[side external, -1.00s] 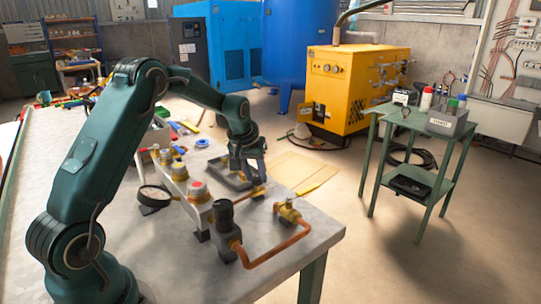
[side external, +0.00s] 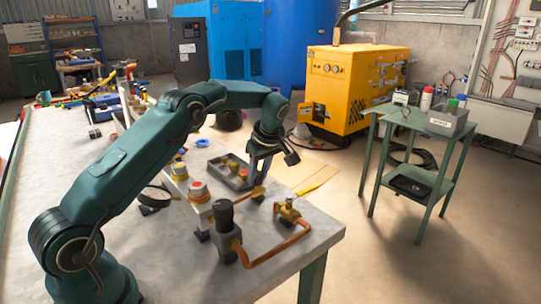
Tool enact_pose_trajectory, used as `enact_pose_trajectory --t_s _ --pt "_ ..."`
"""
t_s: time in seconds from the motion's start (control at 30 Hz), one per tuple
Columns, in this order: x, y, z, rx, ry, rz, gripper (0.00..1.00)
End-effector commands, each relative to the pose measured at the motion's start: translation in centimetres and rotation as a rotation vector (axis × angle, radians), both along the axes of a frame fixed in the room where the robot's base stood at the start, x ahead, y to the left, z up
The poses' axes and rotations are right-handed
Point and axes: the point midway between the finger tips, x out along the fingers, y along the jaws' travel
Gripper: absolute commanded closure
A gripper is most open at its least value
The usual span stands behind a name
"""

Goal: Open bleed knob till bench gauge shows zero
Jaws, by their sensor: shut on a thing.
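My gripper (side external: 260,180) points down at the near right part of the bench. Its fingers are close together at a small brass-coloured fitting (side external: 251,193) beside the pipework. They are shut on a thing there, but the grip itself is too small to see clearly. A round dark-rimmed gauge (side external: 154,197) stands at the left of the pipework; its reading is not legible. A black knob (side external: 223,210) stands upright on a block at the front. A brass valve (side external: 288,208) sits to its right, joined by a copper pipe (side external: 276,247). I cannot tell which part is the bleed knob.
A grey tray (side external: 222,171) with small red and yellow pieces lies left of my gripper. The bench (side external: 190,260) is clear at the front. A green side table (side external: 420,130) stands apart at right.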

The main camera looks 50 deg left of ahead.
Motion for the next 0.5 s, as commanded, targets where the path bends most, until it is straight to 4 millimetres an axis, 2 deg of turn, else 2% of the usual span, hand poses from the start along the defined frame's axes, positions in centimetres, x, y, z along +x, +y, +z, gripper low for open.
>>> enact_pose_trajectory --t_s 0.5 --pt "0.15 -0.12 -0.04 -0.004 0.0 0.155 1.0"
